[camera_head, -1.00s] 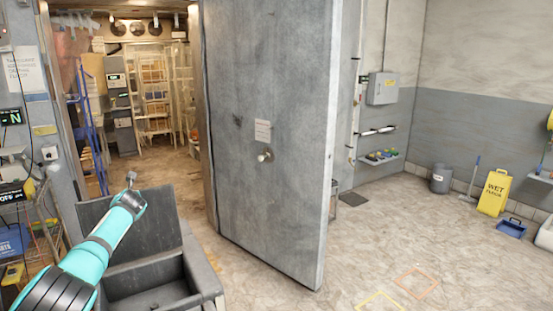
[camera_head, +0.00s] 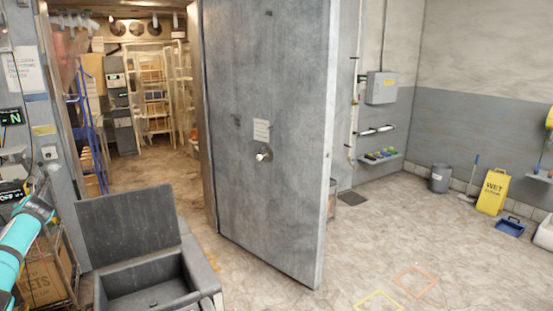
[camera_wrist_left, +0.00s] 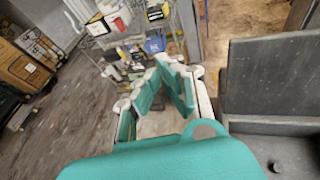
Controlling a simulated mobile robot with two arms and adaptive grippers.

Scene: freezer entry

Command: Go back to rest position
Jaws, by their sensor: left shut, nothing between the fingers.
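My left arm comes in at the left edge of the head view, in front of a wire rack. My right gripper is in neither view.
The open grey chest (camera_head: 187,255) stands just right of my left arm; it also shows in the left wrist view (camera_wrist_left: 265,124). A large grey freezer door (camera_head: 265,200) stands ajar. A yellow wet floor sign (camera_head: 494,193) is far right. The right floor is mostly clear.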

